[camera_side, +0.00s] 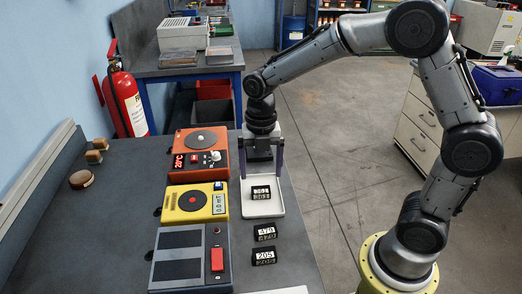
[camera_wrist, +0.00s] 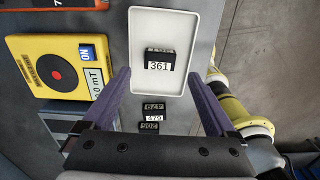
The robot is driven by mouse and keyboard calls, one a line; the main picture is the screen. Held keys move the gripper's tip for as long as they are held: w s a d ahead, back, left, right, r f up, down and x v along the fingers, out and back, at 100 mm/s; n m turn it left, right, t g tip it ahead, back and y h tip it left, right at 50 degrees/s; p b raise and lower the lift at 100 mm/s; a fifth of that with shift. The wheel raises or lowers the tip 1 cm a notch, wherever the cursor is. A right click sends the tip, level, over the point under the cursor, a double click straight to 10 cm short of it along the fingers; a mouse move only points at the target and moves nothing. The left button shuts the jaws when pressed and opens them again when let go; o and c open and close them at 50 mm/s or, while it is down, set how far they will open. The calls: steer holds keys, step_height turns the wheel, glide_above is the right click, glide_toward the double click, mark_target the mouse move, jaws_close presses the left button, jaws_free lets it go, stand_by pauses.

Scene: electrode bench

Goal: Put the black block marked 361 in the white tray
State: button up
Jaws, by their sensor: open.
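The black block marked 361 (camera_wrist: 159,61) lies in the white tray (camera_wrist: 190,25), label up. In the side view the block (camera_side: 261,192) also sits inside the tray (camera_side: 263,212), its number too small to read surely. My gripper (camera_side: 262,176) is over the tray, its two purple fingers spread wide. In the wrist view my gripper (camera_wrist: 159,74) is open, with a finger on each side of the block and clear space between. Nothing is held.
Black blocks marked 479 (camera_side: 265,232) and 205 (camera_side: 264,256) lie on the bench in front of the tray. A red device (camera_side: 199,155), a yellow meter (camera_side: 194,202) and a grey device (camera_side: 190,258) with a red switch stand left of them.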

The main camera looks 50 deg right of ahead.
mark_target(261, 189)
steer(key=s+d+r+m+t, duration=0.1)
steer(key=s+r+m+t, duration=0.2)
steer(key=s+r+m, duration=0.75)
steer(key=s+d+m+t, duration=0.1)
steer(key=s+m+t, duration=0.1)
steer(key=s+m, duration=0.7)
steer(key=m, duration=0.7)
steer(key=shift+s+d+r+t, duration=0.15)
steer(key=shift+s+r+t, duration=0.1)
steer(key=shift+r+t, duration=0.05)
steer(key=shift+c, duration=0.2)
stand_by(1.0)
